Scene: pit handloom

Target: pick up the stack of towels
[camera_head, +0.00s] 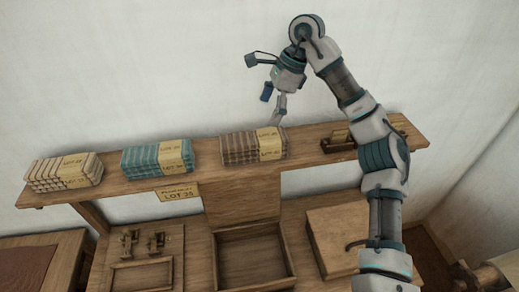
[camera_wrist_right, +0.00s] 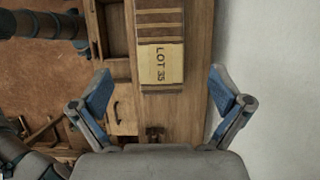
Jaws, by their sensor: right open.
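Three stacks of folded towels with yellow lot labels sit on a wooden shelf. The cream stack (camera_head: 62,172) is at the left, the teal stack (camera_head: 157,158) in the middle, and the brown striped stack (camera_head: 252,146) at the right. My right gripper (camera_head: 273,98) is open and empty, above the brown stack and apart from it. In the right wrist view, the brown stack (camera_wrist_right: 158,18) shows ahead between the spread fingers, its label (camera_wrist_right: 162,64) reading LOT 35. The top edge of that view cuts it off. My left gripper is not in view.
The shelf (camera_head: 110,188) runs along a pale wall (camera_head: 130,70). A small wooden holder (camera_head: 338,143) stands right of the brown stack. A placard (camera_head: 178,193) hangs at the shelf's front. Below are an open wooden box (camera_head: 253,262) and a closed one (camera_head: 325,250).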

